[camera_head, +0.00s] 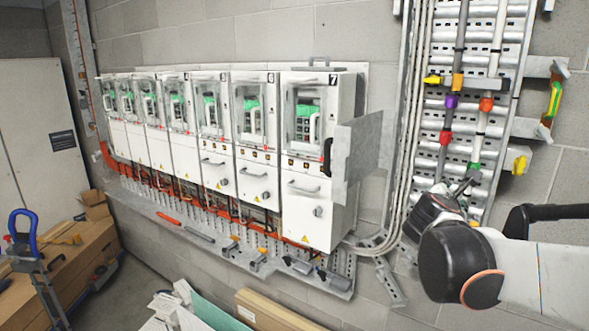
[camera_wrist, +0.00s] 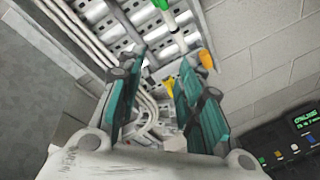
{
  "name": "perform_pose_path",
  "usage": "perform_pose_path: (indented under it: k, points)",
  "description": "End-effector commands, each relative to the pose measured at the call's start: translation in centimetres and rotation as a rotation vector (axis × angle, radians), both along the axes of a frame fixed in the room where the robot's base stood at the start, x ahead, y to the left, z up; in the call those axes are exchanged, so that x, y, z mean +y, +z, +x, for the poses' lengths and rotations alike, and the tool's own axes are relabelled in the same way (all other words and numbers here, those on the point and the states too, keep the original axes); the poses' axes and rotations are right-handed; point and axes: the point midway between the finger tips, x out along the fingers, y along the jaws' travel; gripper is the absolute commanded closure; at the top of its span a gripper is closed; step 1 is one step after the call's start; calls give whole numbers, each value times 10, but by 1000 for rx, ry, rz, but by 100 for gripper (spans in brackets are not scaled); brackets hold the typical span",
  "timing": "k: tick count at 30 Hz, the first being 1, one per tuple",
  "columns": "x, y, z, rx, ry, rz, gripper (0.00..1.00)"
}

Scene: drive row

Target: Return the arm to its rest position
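My arm reaches in from the right edge of the head view, in front of the cable tray (camera_head: 484,130). My gripper (camera_head: 466,188) is partly hidden behind the arm's dark joint there. In the wrist view, my gripper (camera_wrist: 163,58) has its two teal-padded fingers apart, with a clear gap between them. I see nothing held between them; the metal tray and cables show through the gap.
A row of white drive cabinets (camera_head: 325,160) lines the wall, the one marked 7 closest, with a grey panel (camera_head: 357,150) sticking out. Coloured cable clamps (camera_head: 457,83) sit on the tray. Boards (camera_head: 270,312) lie low in front. A wooden crate (camera_head: 70,262) stands left.

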Motion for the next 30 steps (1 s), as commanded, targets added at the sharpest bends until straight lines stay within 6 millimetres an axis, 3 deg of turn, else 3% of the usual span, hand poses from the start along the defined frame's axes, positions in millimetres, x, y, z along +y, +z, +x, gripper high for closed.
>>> perform_pose_path:
  k: [1, 8, 18, 24, 30]
  points:
    - [4, -33, -18, -34, -30, 120, 67]
    - [31, -136, -92, -175, -216, 687, 67]
    - [104, -293, -197, -295, -612, 1464, 67]
    - [144, -354, -240, -307, -840, 1767, 67]
    - [161, -370, -255, -304, -938, 1876, 67]
